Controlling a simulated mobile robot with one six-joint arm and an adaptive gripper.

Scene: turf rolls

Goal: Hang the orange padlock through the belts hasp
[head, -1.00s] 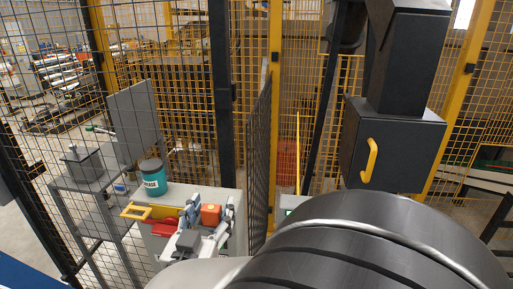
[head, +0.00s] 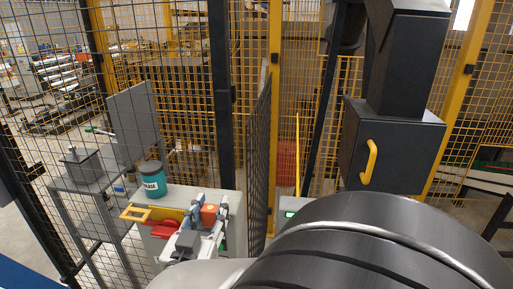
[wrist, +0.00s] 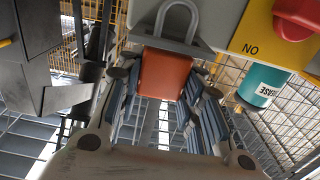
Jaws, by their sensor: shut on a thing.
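The orange padlock (head: 208,215) is between the two fingers of my gripper (head: 208,207), which is shut on it. In the wrist view the padlock's orange body (wrist: 165,74) lies between the fingertips (wrist: 165,70), with its grey shackle (wrist: 178,12) pointing away from my gripper. The shackle lies against the view of a grey box. A flat grey piece shows just behind the top of the padlock body; I cannot tell whether it is the belts hasp or whether the shackle passes through it.
A yellow plate (head: 137,214) with a red knob (head: 165,229) is left of my gripper. A teal grease tub (head: 152,180) stands on the grey box (head: 190,190). Mesh fencing (head: 259,160) rises close on the right. A dark box with a yellow handle (head: 369,160) is further right.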

